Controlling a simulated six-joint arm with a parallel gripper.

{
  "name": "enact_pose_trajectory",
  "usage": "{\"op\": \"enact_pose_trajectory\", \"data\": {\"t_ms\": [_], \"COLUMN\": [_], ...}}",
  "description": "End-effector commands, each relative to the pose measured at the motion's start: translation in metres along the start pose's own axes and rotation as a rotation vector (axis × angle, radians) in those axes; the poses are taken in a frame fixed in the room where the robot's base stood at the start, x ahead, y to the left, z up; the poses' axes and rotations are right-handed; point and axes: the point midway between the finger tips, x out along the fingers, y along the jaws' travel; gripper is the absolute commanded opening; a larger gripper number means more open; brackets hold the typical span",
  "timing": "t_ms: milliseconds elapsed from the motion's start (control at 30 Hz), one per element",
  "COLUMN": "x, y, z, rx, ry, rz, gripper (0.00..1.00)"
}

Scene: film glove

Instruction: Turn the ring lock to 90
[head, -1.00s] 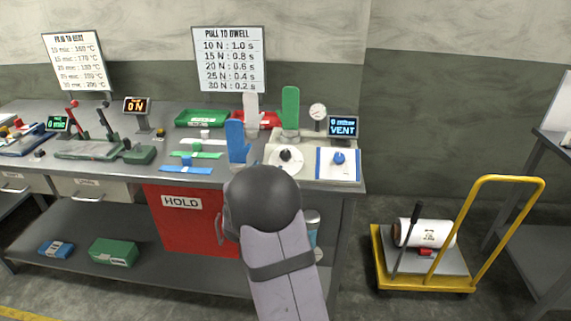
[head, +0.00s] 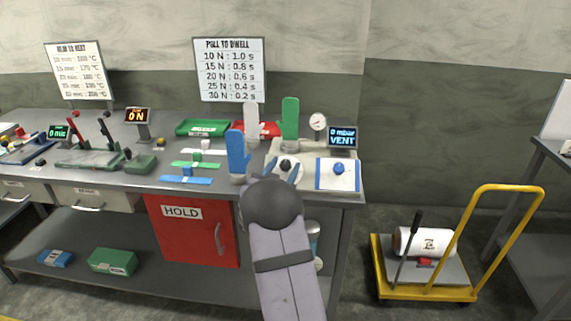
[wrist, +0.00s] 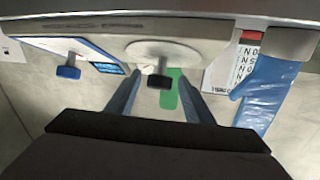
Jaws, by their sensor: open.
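A white round dial with a black knob, which I take for the ring lock, sits on the bench's right part; its black knob (head: 286,164) shows in the head view. In the wrist view the white disc (wrist: 176,50) hangs at the top middle, with the knob (wrist: 160,82) below it. My gripper (wrist: 160,78) is open, its fingers on either side of the knob in that picture. I cannot tell whether they touch it. In the head view my wrist partly hides the fingers just in front of the dial. No angle marking is readable.
A blue knob (head: 339,168) on a white panel is right of the dial. A blue glove form (head: 238,152) stands close on the left, with green (head: 290,117) and white ones (head: 251,120) behind. A display (head: 342,137) reads VENT.

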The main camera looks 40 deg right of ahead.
Motion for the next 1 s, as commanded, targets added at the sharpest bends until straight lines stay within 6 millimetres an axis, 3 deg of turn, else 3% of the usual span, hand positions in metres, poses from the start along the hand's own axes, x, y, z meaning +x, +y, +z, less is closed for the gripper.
{"op": "enact_pose_trajectory", "data": {"t_ms": [200, 467, 667, 1000], "x": [0.0113, 0.012, 0.0118, 0.0117], "y": [0.0008, 0.0006, 0.0005, -0.0007], "z": [0.0003, 0.0007, 0.0005, 0.0001], "rx": [0.0, 0.0, 0.0, 0.016], "ry": [-0.001, -0.001, -0.001, -0.001], "rz": [0.001, 0.0, 0.0, 0.024], "gripper": [0.48, 0.48, 0.06, 0.07]}}
